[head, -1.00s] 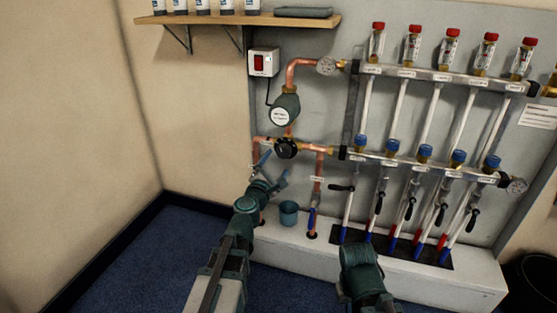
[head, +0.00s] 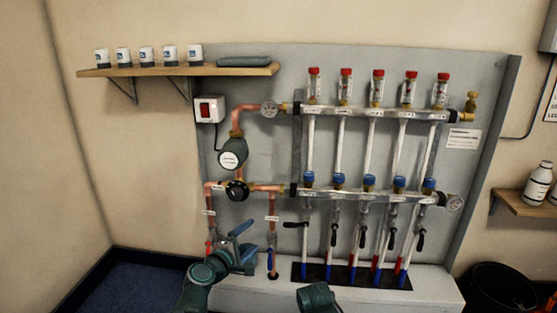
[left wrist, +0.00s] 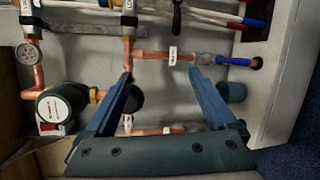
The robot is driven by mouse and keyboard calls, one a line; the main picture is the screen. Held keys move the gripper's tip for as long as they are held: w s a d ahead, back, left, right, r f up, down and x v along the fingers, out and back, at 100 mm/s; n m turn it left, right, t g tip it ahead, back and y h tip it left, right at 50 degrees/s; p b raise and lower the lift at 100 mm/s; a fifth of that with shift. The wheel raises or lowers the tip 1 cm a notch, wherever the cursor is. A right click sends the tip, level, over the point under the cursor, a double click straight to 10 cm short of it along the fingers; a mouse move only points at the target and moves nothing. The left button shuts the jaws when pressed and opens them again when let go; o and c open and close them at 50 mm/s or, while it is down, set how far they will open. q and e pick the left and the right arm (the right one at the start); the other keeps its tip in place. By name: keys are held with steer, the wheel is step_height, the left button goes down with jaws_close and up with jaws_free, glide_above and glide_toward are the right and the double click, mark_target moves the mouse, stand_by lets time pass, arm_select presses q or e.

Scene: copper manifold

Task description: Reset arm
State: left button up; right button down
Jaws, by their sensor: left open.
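The copper manifold stands on a grey back panel, with an upper rail (head: 370,112) and a lower rail (head: 365,194). A green pump (head: 233,155) and copper pipes sit at its left. My left gripper (head: 245,240) is open and empty in front of the lower left pipes. In the left wrist view its two blue fingers (left wrist: 160,85) are spread, with the black round fitting (left wrist: 131,99) and copper pipe behind them.
A wooden shelf (head: 180,72) with several white-and-dark containers is at upper left. A red-switch box (head: 209,109) is below it. A white ledge (head: 430,287) runs under the manifold. A black bin (head: 502,288) stands at right. Blue floor (head: 120,282) is clear at lower left.

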arm_select(q)
steer(key=s+d+f+m+g, duration=0.4)
steer(key=d+f+m+g, duration=0.1)
steer(key=f+m, duration=0.3)
steer(key=s+a+f+m+g+y, duration=0.3)
steer(key=s+a+f+m+g, duration=0.15)
steer(key=s, duration=0.25)
steer(key=s+a+f+m+g+y, duration=0.3)
steer(key=s+a+f+m+g, duration=0.1)
steer(key=s+f+g, duration=0.15)
steer(key=s+d+r+m+y+p, duration=0.1)
steer(key=s+d+r+m+p, duration=0.15)
steer(key=d+r+p, duration=0.35)
steer(key=s+d+r+m+p, duration=0.1)
steer(key=s+d+r+p, duration=0.3)
steer(key=d+r+p, duration=0.15)
step_height(320, 180, up, 36)
steer(key=p, duration=3.5)
steer(key=shift+f+p, duration=0.15)
steer(key=shift+p, duration=0.15)
steer(key=shift+d, duration=0.1)
